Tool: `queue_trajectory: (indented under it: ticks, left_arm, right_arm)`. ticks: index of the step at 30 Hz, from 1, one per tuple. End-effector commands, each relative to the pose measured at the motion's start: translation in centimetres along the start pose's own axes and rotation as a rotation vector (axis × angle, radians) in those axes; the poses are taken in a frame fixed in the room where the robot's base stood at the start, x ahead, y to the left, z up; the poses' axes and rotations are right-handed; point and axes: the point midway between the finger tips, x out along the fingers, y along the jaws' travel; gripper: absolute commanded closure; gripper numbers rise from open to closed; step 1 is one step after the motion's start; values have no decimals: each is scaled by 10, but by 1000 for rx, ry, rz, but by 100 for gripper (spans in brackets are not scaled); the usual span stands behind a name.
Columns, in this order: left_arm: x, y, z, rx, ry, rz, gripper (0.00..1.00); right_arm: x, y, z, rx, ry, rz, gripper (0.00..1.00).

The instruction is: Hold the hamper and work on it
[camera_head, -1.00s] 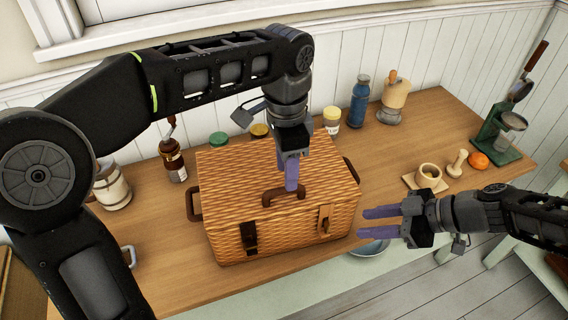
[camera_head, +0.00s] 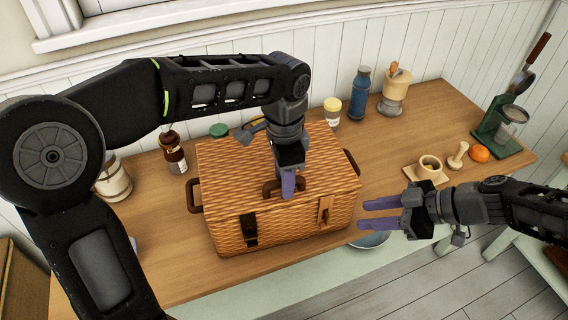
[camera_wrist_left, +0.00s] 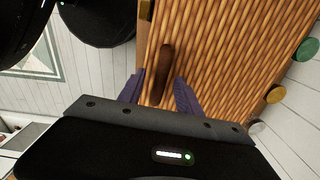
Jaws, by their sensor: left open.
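The wicker hamper (camera_head: 240,170) stands closed on the wooden table, with two front straps and brown side handles. Its dark brown lid handle (camera_wrist_left: 163,72) shows in the left wrist view, its near end between the two purple fingers. My left gripper (camera_head: 288,188) is over the hamper's lid at this handle; in the left wrist view its fingers (camera_wrist_left: 160,95) are spread apart either side of the handle, not closed on it. My right gripper (camera_head: 381,212) is right of the hamper, its two purple fingers apart and pointing left, with nothing between them.
A bowl (camera_head: 371,240) is below the table's front edge.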

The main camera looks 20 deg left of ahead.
Motion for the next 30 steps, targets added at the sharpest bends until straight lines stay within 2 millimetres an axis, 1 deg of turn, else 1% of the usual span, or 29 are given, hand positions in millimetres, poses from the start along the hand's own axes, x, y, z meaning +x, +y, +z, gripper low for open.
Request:
queue_trajectory:
  ticks: [1,5,13,14,28,30]
  left_arm:
    - [6,0,0,0,-1,1,59]
    - [13,0,0,-1,0,-1,59]
    - [15,0,0,-1,1,-1,59]
    - [15,0,0,-1,1,-1,61]
    - [14,0,0,-1,1,-1,99]
    - [14,0,0,-1,1,-1,100]
  right_arm:
    - [0,0,0,0,0,0,64]
    - [0,0,0,0,0,0,64]
    - [0,0,0,0,0,0,64]
    - [0,0,0,0,0,0,64]
    - [0,0,0,0,0,0,64]
    - [0,0,0,0,0,0,64]
